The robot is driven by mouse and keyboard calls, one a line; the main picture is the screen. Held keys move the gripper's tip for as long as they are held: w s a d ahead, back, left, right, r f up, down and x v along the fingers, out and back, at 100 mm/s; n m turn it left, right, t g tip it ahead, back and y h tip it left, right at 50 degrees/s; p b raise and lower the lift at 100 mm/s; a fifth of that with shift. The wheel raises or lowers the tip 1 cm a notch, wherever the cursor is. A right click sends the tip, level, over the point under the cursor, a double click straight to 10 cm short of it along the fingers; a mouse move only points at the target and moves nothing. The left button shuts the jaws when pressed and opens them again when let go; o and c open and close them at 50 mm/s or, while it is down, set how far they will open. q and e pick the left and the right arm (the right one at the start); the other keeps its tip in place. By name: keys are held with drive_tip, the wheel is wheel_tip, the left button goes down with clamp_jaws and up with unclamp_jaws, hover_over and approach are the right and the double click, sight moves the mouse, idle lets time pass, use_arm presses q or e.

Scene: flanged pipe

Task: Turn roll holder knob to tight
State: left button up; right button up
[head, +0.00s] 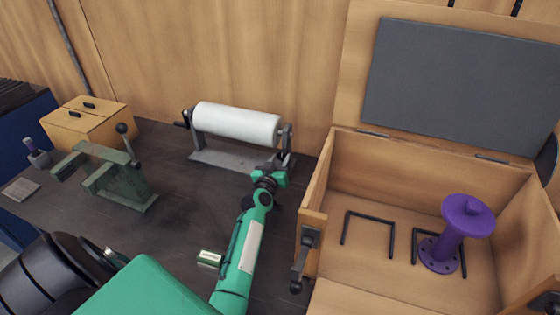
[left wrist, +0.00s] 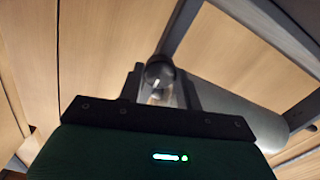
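The roll holder (head: 225,160) is a grey metal stand at the back of the dark bench, bearing a white roll (head: 236,122). In the left wrist view a round dark knob (left wrist: 160,73) lies at the fingertips of the left gripper (left wrist: 161,88), between the two fingers. A gap shows between the fingers below it. Whether they touch the knob is unclear. My right gripper is out of view.
An open wooden chest (head: 330,150) stands at the right, with a purple flanged pipe (head: 452,243) and black brackets (head: 368,232) inside. A green vise (head: 122,180) and a small wooden drawer box (head: 88,122) stand at the left. The bench between vise and holder is clear.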

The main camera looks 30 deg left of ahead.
use_arm(q)
drive_tip(key=shift+n, duration=0.3)
drive_tip(key=n, duration=0.2)
drive_tip(key=shift+n+p, duration=0.3)
drive_tip(key=shift+n, duration=0.1)
drive_tip(key=n, duration=0.5)
drive_tip(key=shift+p, duration=0.4)
drive_tip(key=n, duration=0.5)
drive_tip(key=n+p, duration=0.1)
drive_tip(key=n, duration=0.3)
drive_tip(key=shift+n, duration=0.4)
drive_tip(key=o, duration=1)
drive_tip(key=shift+s, duration=0.1)
